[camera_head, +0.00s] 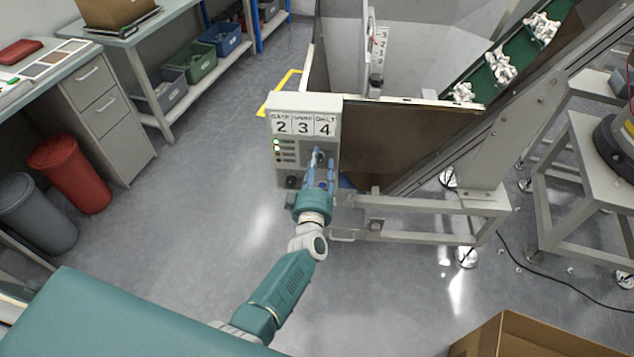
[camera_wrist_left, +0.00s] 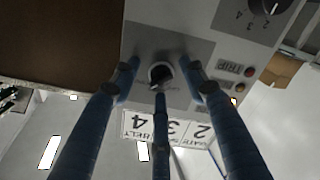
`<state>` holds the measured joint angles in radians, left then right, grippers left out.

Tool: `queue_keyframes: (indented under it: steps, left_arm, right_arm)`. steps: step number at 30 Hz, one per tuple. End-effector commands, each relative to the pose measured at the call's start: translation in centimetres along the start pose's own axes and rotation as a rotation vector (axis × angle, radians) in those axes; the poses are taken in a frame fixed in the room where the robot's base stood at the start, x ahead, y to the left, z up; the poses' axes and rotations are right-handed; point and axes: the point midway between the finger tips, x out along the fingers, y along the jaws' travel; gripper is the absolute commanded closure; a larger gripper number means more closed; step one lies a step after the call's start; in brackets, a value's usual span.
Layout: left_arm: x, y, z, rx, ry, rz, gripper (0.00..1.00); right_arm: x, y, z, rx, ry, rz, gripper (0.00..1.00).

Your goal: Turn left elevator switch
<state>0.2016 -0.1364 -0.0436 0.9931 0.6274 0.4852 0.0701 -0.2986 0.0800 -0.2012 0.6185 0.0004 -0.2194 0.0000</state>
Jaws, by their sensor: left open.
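The elevator control box (camera_head: 278,162) is grey, with "2 3 4" on its top label. A small dark switch knob on a grey plate (camera_wrist_left: 160,74) shows in the left wrist view, between my left gripper's fingertips. My left gripper (camera_head: 319,160) has three blue fingers and is open at the front of the box. Its fingers (camera_wrist_left: 160,82) stand around the knob; I cannot tell whether they touch it. In the head view the fingers largely hide this knob. My right gripper is not in view.
A second rotary knob (camera_wrist_left: 271,5) with number marks and a red TRIP lamp (camera_wrist_left: 249,71) are on the same panel. The grey metal frame (camera_head: 430,204) and green conveyor (camera_head: 480,80) lie right of the box. Open floor is on the left.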

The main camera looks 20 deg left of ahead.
Motion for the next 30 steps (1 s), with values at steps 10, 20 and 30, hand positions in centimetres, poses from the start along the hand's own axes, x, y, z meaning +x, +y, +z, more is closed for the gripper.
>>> queue_keyframes:
  steps: [10,20,30]
  left_arm:
    - [0.0,-0.2,0.1,-0.229,0.002,0.002,0.57]
    - [0.0,-0.3,0.2,-0.948,-0.001,0.004,0.57]
    - [-1.0,0.0,0.1,-1.600,-0.003,-0.002,0.57]
  right_arm:
    - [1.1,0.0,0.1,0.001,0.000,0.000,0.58]
    - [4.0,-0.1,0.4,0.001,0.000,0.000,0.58]
    - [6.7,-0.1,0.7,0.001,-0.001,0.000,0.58]
